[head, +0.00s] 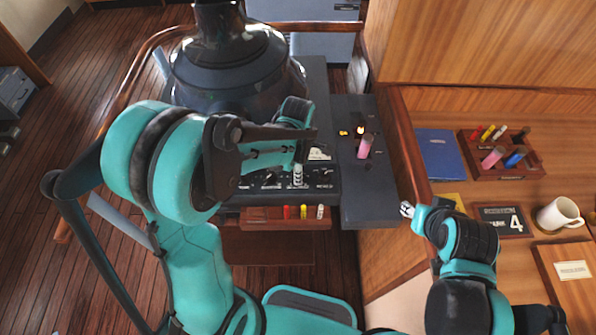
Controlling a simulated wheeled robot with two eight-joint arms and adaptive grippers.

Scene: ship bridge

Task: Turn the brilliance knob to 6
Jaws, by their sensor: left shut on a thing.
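The dark control panel (258,187) on the radar console carries a row of small black knobs with white markings. My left gripper (298,176) comes down over the panel's right part, its fingers pointing at the panel. It is shut on a knob there; the gripper hides most of that knob. The knob's number and pointer cannot be read, and the labels are too small to tell which is brilliance. My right gripper (407,209) is at the wooden edge right of the console, away from the knobs; its jaw opening is too small to judge.
A dark radar hood (230,62) rises behind the panel. A side panel (352,205) holds a pink cylinder (365,146). A wooden tray (257,219) with coloured pens sits in front. At right are a blue book (440,153), a pen rack (507,172) and a white mug (561,214).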

